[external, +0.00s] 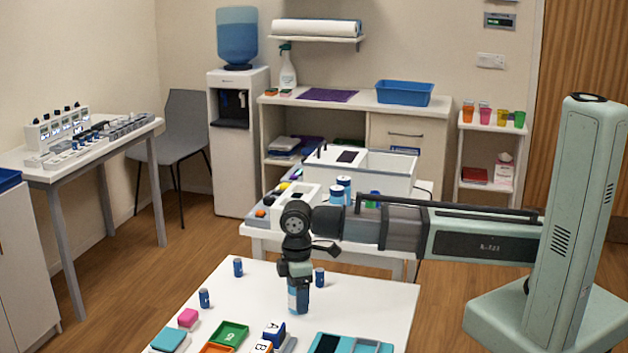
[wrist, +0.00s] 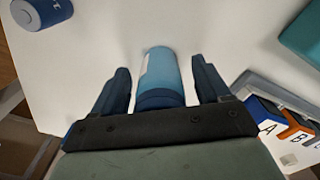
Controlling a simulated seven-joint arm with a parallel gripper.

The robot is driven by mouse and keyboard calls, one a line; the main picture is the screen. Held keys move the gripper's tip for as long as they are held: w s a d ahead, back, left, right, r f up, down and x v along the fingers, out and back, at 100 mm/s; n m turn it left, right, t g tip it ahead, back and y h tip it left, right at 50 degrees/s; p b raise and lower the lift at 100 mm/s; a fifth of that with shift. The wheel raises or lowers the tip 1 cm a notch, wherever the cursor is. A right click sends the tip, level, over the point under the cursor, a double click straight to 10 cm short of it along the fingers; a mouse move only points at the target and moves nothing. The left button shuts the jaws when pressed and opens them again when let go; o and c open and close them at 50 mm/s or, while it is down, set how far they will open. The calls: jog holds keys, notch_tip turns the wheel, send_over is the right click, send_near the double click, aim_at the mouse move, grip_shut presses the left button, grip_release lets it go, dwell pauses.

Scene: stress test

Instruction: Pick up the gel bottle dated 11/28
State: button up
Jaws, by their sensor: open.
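A light-blue bottle with a darker blue end (wrist: 160,75) lies between the two fingers of my gripper (wrist: 160,68) in the wrist view. The fingers are open, with a gap on each side of it. In the external view my gripper (external: 297,283) points down over the white table, and the blue bottle (external: 298,298) is between and below its fingers. Small dark-blue bottles stand nearby: one at the back left (external: 238,267), one at the left (external: 204,298) and one just right of my gripper (external: 319,277). No date can be read on any bottle.
A teal case (external: 345,343) is at the front right.

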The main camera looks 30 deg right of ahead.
jog(key=c, duration=1.2)
jog(key=shift+r, duration=0.1)
